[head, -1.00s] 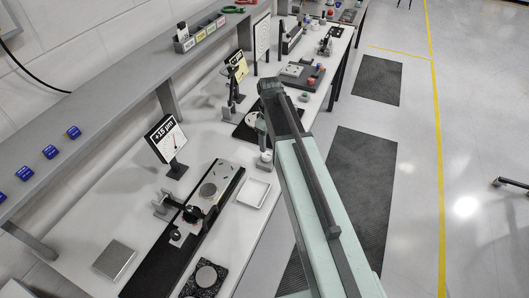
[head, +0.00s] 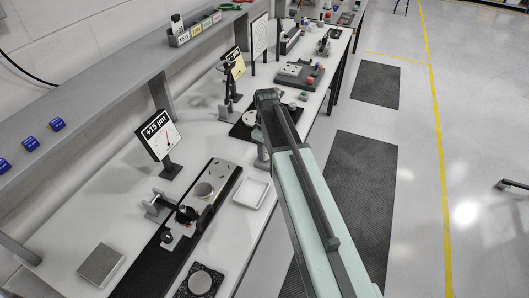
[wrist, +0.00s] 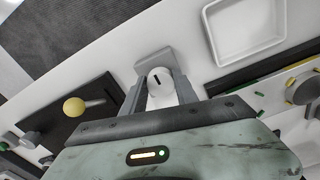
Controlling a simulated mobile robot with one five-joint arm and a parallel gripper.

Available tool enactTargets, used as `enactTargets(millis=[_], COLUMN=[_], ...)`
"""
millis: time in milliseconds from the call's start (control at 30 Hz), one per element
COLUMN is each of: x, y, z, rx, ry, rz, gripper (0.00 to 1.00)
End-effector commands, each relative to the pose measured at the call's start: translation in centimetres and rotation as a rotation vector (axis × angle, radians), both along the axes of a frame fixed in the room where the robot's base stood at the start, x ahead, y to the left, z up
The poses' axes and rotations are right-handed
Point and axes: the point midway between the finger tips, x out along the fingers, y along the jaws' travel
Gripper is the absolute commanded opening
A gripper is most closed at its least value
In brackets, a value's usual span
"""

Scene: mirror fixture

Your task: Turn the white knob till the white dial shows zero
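The white dial (head: 163,143) stands tilted on a black stand at the left of the bench. Its black header reads +15 µm and its thin needle points upward. The white knob (wrist: 161,83), with a black mark on its top, sits before a grey block in the wrist view. My gripper (wrist: 160,90) is open, with one finger on each side of the knob; narrow gaps seem to show, and I see no clear contact. In the head view my gripper (head: 262,155) is at the bench's front edge, and the knob is mostly hidden there.
A white tray (head: 251,193) lies close to my gripper; it also shows in the wrist view (wrist: 246,28). A black fixture (head: 180,235) with round parts lies left of it. A yellow dial (head: 237,66) stands farther back. A yellow ball-ended lever (wrist: 75,106) is near my gripper.

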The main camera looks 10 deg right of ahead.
Motion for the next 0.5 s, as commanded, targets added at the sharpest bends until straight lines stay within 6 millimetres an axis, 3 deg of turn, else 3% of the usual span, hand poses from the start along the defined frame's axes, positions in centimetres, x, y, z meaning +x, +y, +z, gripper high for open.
enactTargets(millis=[267, 500], x=[0.00, -0.01], y=[0.03, 0.09], z=[0.00, 0.00], rx=[-0.001, -0.001], ry=[-0.001, -0.001], rz=[-0.030, -0.159], gripper=[0.00, 0.00])
